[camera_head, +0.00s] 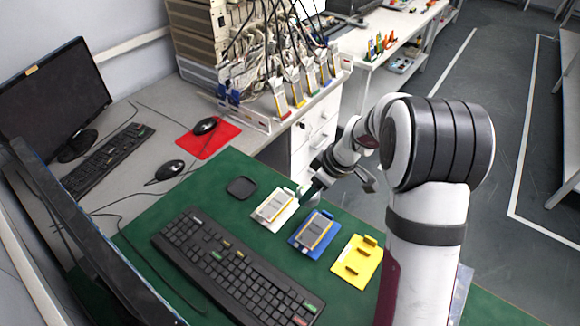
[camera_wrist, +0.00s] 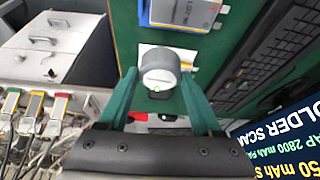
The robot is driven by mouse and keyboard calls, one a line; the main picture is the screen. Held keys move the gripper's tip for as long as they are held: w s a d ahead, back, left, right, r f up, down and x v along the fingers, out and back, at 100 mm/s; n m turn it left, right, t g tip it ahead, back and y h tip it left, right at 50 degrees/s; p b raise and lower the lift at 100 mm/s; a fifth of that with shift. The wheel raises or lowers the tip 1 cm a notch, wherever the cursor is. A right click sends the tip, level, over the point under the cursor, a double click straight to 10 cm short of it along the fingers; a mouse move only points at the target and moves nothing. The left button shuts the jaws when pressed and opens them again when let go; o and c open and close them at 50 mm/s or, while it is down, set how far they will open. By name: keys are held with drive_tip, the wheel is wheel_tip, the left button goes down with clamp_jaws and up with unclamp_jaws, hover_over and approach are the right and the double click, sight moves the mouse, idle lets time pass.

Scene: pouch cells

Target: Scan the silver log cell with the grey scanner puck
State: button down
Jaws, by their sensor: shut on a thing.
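My gripper (camera_head: 308,193) is shut on the grey scanner puck (camera_wrist: 160,68), held between its two teal fingers. The puck's round grey face shows in the wrist view. In the head view my gripper hangs by the white holder (camera_head: 285,217), and the puck is hard to make out. A silver-grey cell (camera_head: 271,206) lies in the white holder. A second silver-grey cell (camera_head: 314,233) lies in the blue holder (camera_head: 298,241). Which one is the log cell I cannot tell. In the wrist view the puck covers much of the white holder (camera_wrist: 188,55); the blue holder (camera_wrist: 145,14) is beyond it.
A yellow holder (camera_head: 358,262) without a cell lies right of the blue one. A black keyboard (camera_head: 235,265) lies in front of the holders. A dark square pad (camera_head: 241,187) lies left of the white holder. A cable-filled rack (camera_head: 250,60) stands behind. Green mat (camera_head: 215,205) is bare around the pad.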

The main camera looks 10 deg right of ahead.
drive_tip(key=shift+s+d+f+n+g+y, duration=0.1)
drive_tip(key=shift+s+d+f+n+g, duration=0.15)
drive_tip(key=shift+s+f+n, duration=0.5)
drive_tip(key=shift+s+d+f+n+g+y, duration=0.1)
drive_tip(key=shift+s+f+n+g, duration=0.1)
drive_tip(key=shift+s+f+n, duration=0.55)
drive_tip(key=shift+s+d+f+n+g+y, duration=0.1)
drive_tip(key=shift+s+d+f+n+g, duration=0.15)
drive_tip(key=shift+s+f+n, duration=0.45)
drive_tip(key=shift+s, duration=0.1)
wheel_tip(320, 180, up, 6)
